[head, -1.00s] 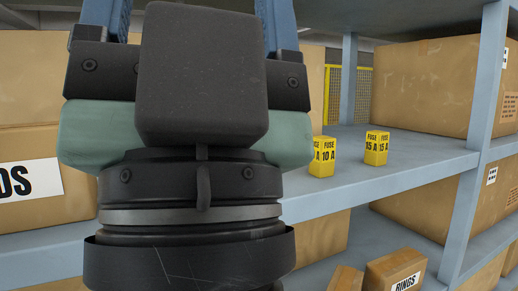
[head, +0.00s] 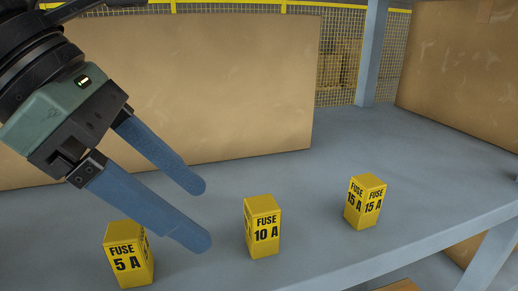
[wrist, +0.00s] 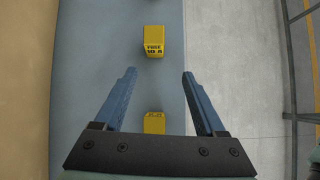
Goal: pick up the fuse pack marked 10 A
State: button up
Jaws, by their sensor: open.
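The fuse pack marked 10 A (head: 263,228) is a small yellow box standing upright on the blue-grey shelf (head: 335,170). It also shows in the wrist view (wrist: 154,42), ahead of the fingertips. My gripper (head: 208,212) is open, with two blue fingers and nothing between their tips. It is to the left of the 10 A pack and apart from it. A second yellow pack, marked 5 A (head: 128,254), stands at the lower left below the fingers. A third, marked 15 A (head: 365,202), stands to the right of the 10 A pack.
A large cardboard box (head: 200,90) stands behind the packs, and another (head: 465,80) stands at the right. A blue upright (head: 372,55) rises at the back. The shelf's front edge (head: 430,238) runs close by the packs. The shelf between the 10 A and 15 A packs is clear.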

aim_at(251, 206)
jog(key=a, duration=0.2)
jog(key=a+y, duration=0.1)
jog(key=a, duration=0.1)
jog(key=s+a+n+y, duration=0.1)
jog(key=a, duration=0.1)
jog(key=shift+f+g+p, duration=0.3)
jog(key=shift+f+g, duration=0.1)
jog(key=w+d+p, duration=0.1)
jog(key=d, duration=0.2)
jog(key=w+d+p, duration=0.1)
jog(key=d+p, duration=0.1)
jog(key=d, duration=0.2)
jog(key=w+d+p, duration=0.1)
jog(key=d, duration=0.3)
jog(key=shift+w+p, duration=0.2)
jog(key=shift+p, duration=0.2)
jog(key=shift+y, duration=0.3)
jog(key=shift+p+x, duration=0.85)
jog(key=shift+x, duration=1.75)
grip_shut()
